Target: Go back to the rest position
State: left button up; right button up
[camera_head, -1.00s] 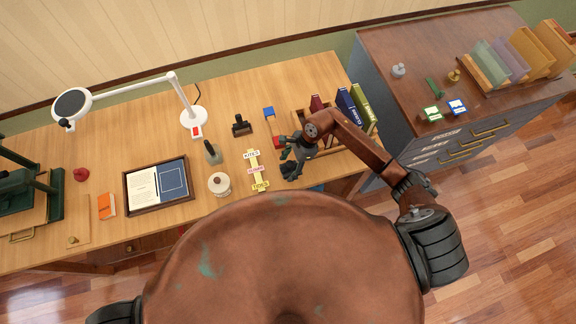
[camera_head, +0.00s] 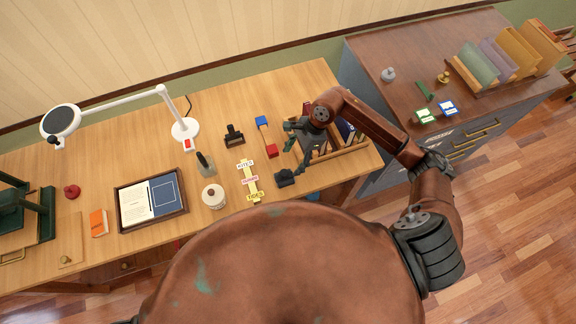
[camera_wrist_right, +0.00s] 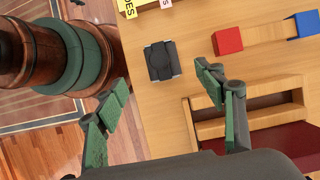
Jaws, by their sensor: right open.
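My right gripper (camera_head: 296,140) is over the wooden book rack (camera_head: 350,150) at the right end of the desk. In the right wrist view my right gripper (camera_wrist_right: 162,80) has its green-padded fingers spread, with nothing held between them. A small black object (camera_head: 286,178) stands on the desk near the front edge, apart from the gripper. It also shows in the right wrist view (camera_wrist_right: 162,60), beyond the fingertips. The arm partly hides the books in the rack. My left gripper is not in view.
A red block (camera_head: 271,151) and a blue block (camera_head: 261,122) lie left of the rack. A yellow strip with labels (camera_head: 250,182), a white jar (camera_head: 213,196) and a framed tray (camera_head: 184,206) are further left. A dark-topped cabinet (camera_head: 400,55) stands at right.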

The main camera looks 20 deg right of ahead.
jog(key=shift+d+r, duration=0.2)
jog(key=shift+r, duration=0.3)
